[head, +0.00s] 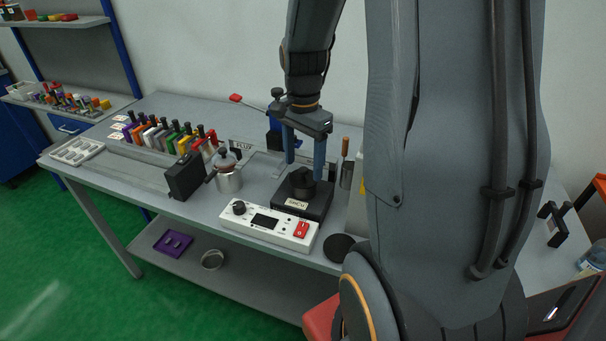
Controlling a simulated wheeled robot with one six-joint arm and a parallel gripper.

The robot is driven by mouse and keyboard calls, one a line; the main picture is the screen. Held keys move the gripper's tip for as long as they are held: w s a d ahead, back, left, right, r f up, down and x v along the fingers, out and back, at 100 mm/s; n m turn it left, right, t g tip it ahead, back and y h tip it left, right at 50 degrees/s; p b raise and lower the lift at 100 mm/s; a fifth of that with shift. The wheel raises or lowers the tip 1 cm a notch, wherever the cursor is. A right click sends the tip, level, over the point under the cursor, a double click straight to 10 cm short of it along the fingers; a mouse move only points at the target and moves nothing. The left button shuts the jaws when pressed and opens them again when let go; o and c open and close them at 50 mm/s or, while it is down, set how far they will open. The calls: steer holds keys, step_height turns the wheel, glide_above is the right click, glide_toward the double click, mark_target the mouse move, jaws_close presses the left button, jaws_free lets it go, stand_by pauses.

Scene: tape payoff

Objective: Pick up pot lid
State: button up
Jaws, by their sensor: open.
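A dark round lid-like piece (302,187) with a raised top sits on a black block-shaped unit (317,207) with a pale label, near the middle of the bench. I take this piece to be the pot lid. My gripper (305,169) points down over it, open, with its two blue fingers apart. The fingertips are at about the height of the piece's top in the picture, one to each side. I cannot tell whether they touch it. Nothing is held.
A white control box (268,227) with a red switch stands in front. A silver pot (228,181) and black box (185,176) are to the left. A dark disc (338,247) lies at the front right. An upright tool (346,172) stands close right of my fingers.

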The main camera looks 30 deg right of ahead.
mark_target(303, 174)
steer(key=shift+f, duration=1.4)
